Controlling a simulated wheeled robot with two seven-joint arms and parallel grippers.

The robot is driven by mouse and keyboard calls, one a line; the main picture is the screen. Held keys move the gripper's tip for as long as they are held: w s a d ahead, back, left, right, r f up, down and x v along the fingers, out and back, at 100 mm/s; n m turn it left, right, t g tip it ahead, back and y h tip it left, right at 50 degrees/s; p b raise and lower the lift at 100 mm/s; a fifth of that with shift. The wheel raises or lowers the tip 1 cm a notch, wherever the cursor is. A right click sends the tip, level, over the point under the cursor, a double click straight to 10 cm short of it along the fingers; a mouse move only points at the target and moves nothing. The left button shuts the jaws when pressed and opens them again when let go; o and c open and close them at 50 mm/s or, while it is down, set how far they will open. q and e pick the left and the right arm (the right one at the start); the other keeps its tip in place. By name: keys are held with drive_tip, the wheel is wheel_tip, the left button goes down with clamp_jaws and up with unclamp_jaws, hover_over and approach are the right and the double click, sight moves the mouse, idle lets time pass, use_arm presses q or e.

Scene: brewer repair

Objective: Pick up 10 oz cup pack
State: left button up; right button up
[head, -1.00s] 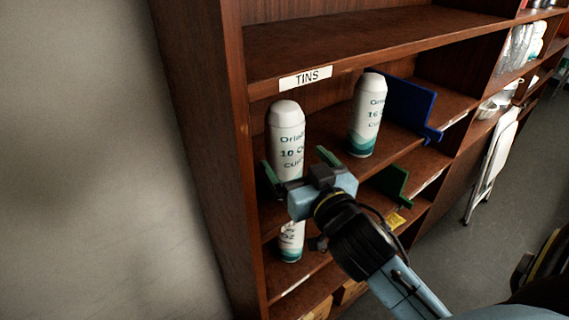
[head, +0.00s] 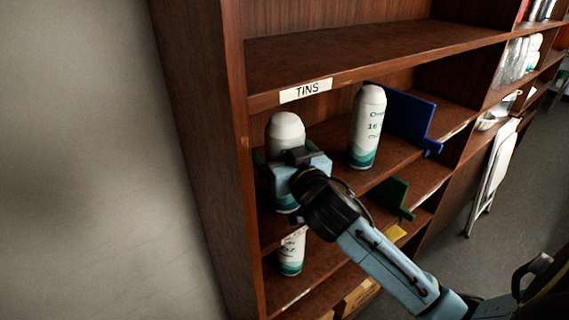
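The gripper hides the pack's label. My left gripper is out of view.
A 16 oz cup pack (head: 367,128) stands to the right, by a blue divider (head: 408,118). Another cup pack (head: 292,252) stands on the shelf below, near a green divider (head: 392,196). The cabinet's side wall (head: 205,160) is close on the left.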

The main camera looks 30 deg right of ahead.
drive_tip(key=shift+c, duration=0.4)
drive_tip(key=c, duration=1.2)
drive_tip(key=shift+r, duration=0.15)
